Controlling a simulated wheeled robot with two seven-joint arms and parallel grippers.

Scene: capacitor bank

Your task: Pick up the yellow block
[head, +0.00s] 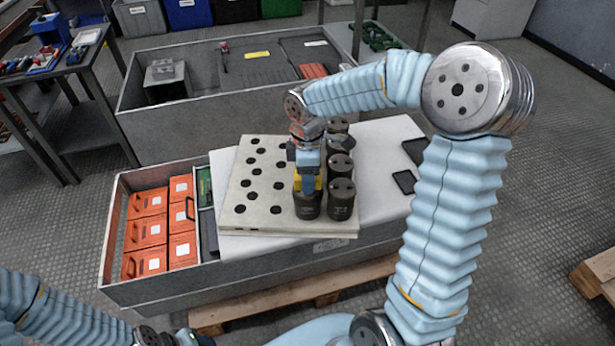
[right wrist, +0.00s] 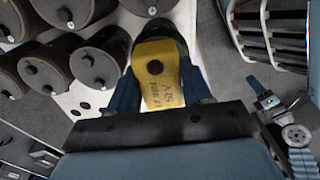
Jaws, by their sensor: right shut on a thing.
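The yellow block (right wrist: 163,75), with a dark round hole and black lettering, shows between my right gripper's blue fingers (right wrist: 160,92) in the right wrist view. The fingers are shut on it. In the head view my right gripper (head: 308,184) points down over the pale holed board (head: 240,205), and a bit of the yellow block (head: 299,184) shows beside the fingers. A dark cylinder (head: 307,207) stands directly below or behind the block; I cannot tell whether they touch. My left gripper (head: 190,338) is at the bottom edge, partly cut off; its fingers are unclear.
Several dark cylinders (head: 342,200) stand close by on the board's right side. Orange boxes (head: 145,232) fill the grey crate's left end. A black flat device (head: 404,181) lies on the white surface (head: 385,150) at right. A large grey bin (head: 210,125) stands behind.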

